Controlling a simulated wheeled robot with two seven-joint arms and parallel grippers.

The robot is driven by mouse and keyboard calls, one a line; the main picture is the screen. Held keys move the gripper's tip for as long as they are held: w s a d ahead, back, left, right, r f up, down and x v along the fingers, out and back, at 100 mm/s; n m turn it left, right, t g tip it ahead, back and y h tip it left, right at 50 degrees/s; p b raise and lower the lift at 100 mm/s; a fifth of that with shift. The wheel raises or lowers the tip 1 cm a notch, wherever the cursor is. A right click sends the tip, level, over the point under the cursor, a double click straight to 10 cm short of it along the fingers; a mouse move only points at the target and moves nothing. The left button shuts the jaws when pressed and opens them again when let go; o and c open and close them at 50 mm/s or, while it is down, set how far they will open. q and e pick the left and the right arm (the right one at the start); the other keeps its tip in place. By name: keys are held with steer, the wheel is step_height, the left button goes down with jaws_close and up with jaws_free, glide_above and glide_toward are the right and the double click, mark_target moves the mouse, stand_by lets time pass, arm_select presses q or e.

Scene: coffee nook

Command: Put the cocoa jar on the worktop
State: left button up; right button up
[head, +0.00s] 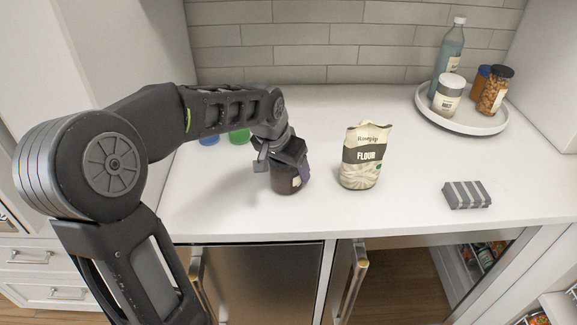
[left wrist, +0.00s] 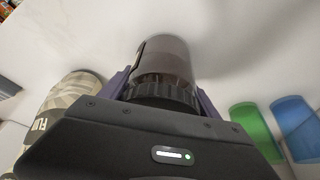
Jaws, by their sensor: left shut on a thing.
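The cocoa jar (head: 287,183) is dark brown with a dark lid and a pale label edge. It is upright at the worktop (head: 231,208), left of the flour bag; I cannot tell for sure whether its base touches the surface. My left gripper (head: 284,167) comes down from above and is shut on the jar near its lid. In the left wrist view the jar (left wrist: 167,57) sits between the two fingers, with its ribbed lid closest to the camera. My right gripper is in neither view.
A flour bag (head: 361,157) stands right of the jar. A blue cup (left wrist: 297,125) and a green cup (left wrist: 254,128) stand behind my arm. A folded striped cloth (head: 466,195) lies at right. A round tray (head: 423,109) with a bottle and jars is at back right. A cabinet below is open.

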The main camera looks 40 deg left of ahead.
mark_target(277, 161)
arm_select(q)
steer(key=shift+f, duration=0.15)
steer(key=o, duration=1.7)
steer(key=shift+r, duration=0.35)
steer(key=v, duration=1.1)
steer(key=shift+s+r, duration=0.25)
steer(key=shift+r, duration=0.05)
